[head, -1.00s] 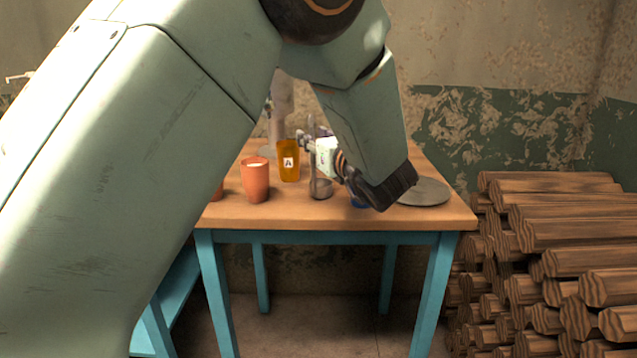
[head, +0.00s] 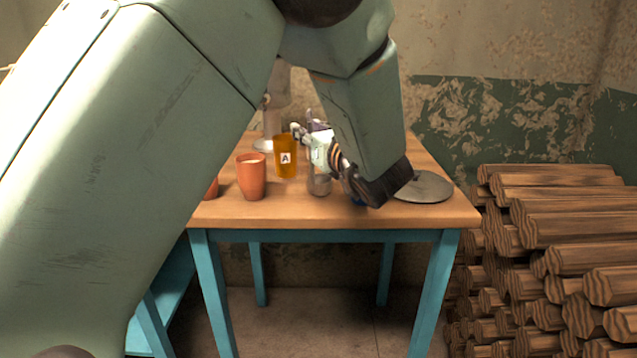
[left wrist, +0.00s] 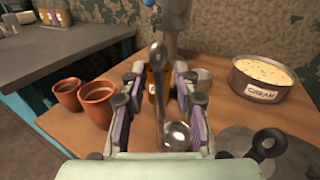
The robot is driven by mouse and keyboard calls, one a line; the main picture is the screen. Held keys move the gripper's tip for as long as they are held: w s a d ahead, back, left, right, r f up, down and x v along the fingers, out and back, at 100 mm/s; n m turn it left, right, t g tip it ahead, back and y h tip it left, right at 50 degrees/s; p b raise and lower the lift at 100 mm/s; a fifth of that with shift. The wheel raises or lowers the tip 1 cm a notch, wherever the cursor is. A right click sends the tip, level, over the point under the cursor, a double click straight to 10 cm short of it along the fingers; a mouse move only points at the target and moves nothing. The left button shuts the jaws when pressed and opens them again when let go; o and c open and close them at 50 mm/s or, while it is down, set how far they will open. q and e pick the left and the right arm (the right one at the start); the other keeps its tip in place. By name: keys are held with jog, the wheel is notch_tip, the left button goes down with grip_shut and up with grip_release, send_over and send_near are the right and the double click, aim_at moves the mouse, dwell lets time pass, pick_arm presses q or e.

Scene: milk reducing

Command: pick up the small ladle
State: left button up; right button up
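The small metal ladle (left wrist: 176,137) shows in the left wrist view, its round bowl near my palm and its long handle running up the picture. It lies between the fingers of my left gripper (left wrist: 160,88), which stand apart on both sides with gaps to the handle. In the head view my left gripper (head: 308,136) reaches over the table from the right of the amber glass. A grey rounded piece (head: 320,184) below it may be the ladle's bowl; the rest is hidden by the gripper and arm. My right gripper is not in view.
An amber glass marked A (head: 286,158) and terracotta cups (head: 251,178) stand left of the gripper on the wooden table (head: 300,213). A flat metal lid (head: 428,188) lies right. A CREAM pot (left wrist: 262,82) stands at right in the wrist view. Logs (head: 560,240) are stacked beside the table.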

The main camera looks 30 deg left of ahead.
pick_arm(q)
grip_shut()
jog(key=shift+r, duration=0.15)
